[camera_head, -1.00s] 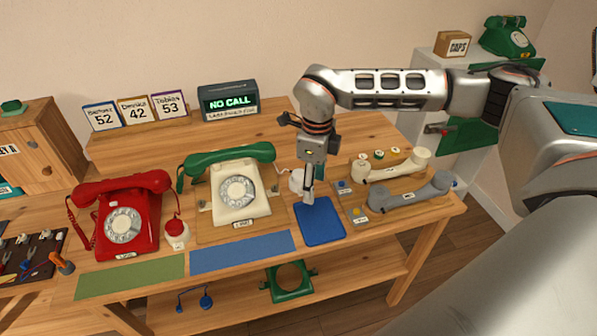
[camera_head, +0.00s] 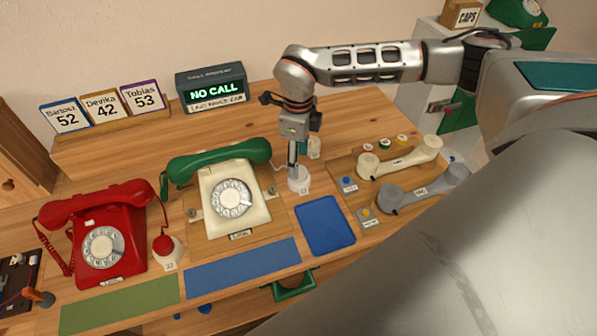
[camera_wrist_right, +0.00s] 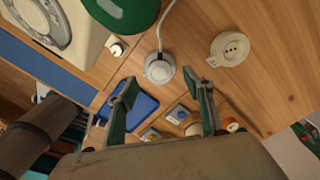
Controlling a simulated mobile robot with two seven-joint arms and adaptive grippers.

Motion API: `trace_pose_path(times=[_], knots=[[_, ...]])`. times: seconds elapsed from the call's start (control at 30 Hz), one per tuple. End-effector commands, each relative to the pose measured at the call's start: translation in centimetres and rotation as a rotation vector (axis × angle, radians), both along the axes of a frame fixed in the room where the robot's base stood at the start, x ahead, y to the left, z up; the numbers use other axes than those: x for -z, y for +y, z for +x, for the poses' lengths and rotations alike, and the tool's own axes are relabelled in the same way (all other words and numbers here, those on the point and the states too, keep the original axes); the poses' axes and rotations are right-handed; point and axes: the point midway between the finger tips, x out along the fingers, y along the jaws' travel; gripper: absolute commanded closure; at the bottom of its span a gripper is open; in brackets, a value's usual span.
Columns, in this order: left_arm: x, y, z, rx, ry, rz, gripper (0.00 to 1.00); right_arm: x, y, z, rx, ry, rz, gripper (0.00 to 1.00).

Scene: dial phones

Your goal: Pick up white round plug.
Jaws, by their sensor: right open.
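The white round plug (camera_head: 298,177) stands on the table right of the cream phone, with a cord leading off it. In the right wrist view the plug (camera_wrist_right: 158,68) shows as a pale round top with its cord running upward in the picture. My right gripper (camera_head: 293,164) points down just above the plug in the head view. In the wrist view its two fingers (camera_wrist_right: 160,86) are apart with nothing between them, and the plug appears just beyond the fingertips. I cannot tell whether they touch it. My left gripper is not in view.
A cream phone (camera_head: 232,198) with a green handset is left of the plug, and a red phone (camera_head: 104,245) is farther left. A blue mat (camera_head: 325,226) lies in front. A round socket (camera_wrist_right: 229,48) is close by. Two handsets (camera_head: 400,158) lie on a board at right.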

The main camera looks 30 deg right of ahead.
Motion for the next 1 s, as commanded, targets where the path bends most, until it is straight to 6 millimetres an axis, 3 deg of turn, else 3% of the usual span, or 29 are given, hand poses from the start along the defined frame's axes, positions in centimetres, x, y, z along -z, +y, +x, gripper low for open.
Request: trace_pose_path(times=[0.23,0.57,0.7,0.73,1.0], knots=[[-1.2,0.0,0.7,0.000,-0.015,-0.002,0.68,3.5,0.0,-0.2,0.000,0.003,0.000,0.49],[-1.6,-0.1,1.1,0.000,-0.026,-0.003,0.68,4.2,0.0,-0.2,-0.001,0.000,0.000,0.49],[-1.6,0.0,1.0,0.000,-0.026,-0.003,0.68,4.2,0.0,-0.2,-0.001,0.001,0.001,0.82],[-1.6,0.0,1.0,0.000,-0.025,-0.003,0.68,4.2,0.0,-0.2,-0.001,0.000,0.000,0.86],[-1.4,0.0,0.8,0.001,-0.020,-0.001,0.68,4.1,0.0,-0.1,-0.001,-0.001,0.001,0.86]])
